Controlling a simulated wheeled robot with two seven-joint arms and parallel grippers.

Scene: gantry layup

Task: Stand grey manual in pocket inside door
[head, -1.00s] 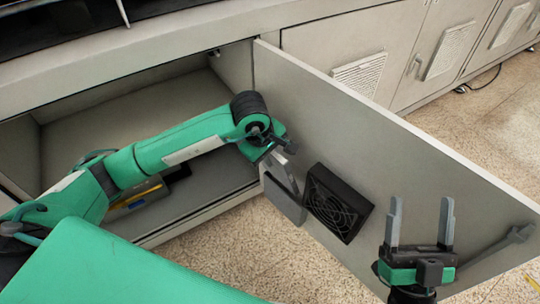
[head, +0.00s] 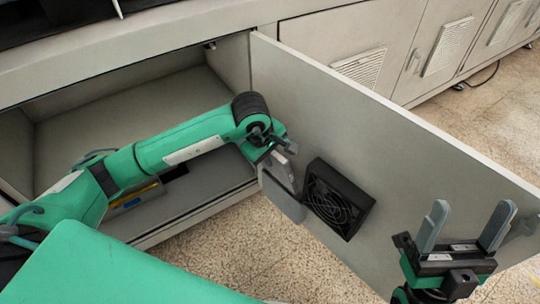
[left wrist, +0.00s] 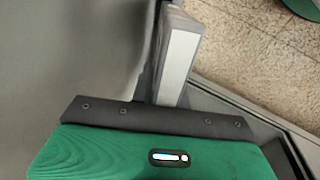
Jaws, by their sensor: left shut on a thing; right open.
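My left gripper (head: 282,156) is beside the inner face of the open cabinet door (head: 345,115), shut on the grey manual (head: 280,173). In the left wrist view the manual (left wrist: 178,62) shows a pale edge framed in grey; the fingertips are hidden there. In the head view the manual is partly covered by the gripper. A grey pocket (head: 284,202) is on the door just below it. I cannot tell how far the manual is inside the pocket. My right gripper (head: 472,208) is open and empty, in front of the door's right part.
A black fan box (head: 338,198) is on the door right of the pocket. The open cabinet (head: 120,105) lies left, with a partly hidden yellow-edged item (head: 140,195) on its floor. A grey door handle (head: 522,226) is close to my right gripper. Speckled floor (head: 255,245) is clear below.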

